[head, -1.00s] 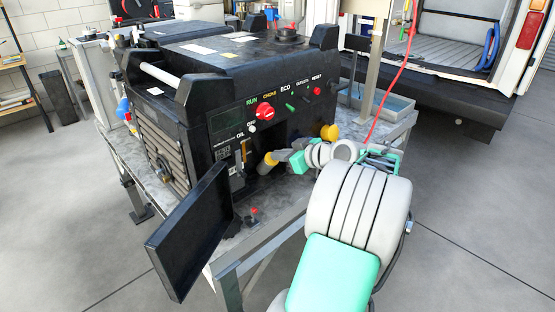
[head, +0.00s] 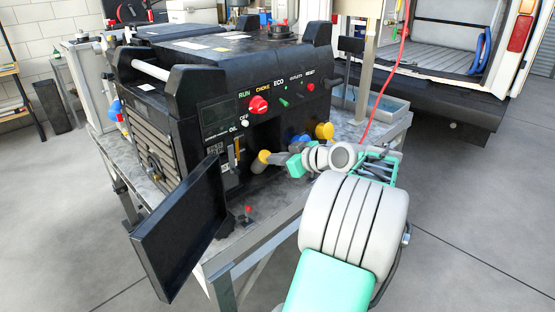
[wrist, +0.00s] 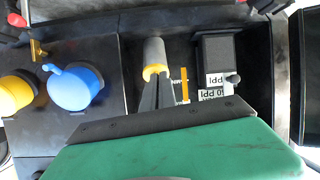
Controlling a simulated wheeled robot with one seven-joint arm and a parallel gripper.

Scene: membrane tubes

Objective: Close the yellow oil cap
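The yellow oil cap (head: 264,157) shows as a yellow end on a grey tube (head: 257,165), in the recess of the black generator under the OIL label. In the wrist view the yellow cap (wrist: 154,72) is a ring on the grey tube (wrist: 154,50), seen from above. My gripper (head: 274,158) reaches in from the right. Its two narrow grey fingertips (wrist: 158,82) lie close together against the yellow end. Whether they are clamped on the cap or only touch it, I cannot tell. They partly hide it.
The generator's black door (head: 180,232) hangs open at front left. A yellow knob (head: 324,130) and a blue knob (wrist: 75,88) are beside the recess. A small red-tipped lever (head: 248,211) stands near the table's front edge. A red cable (head: 393,90) hangs behind my arm.

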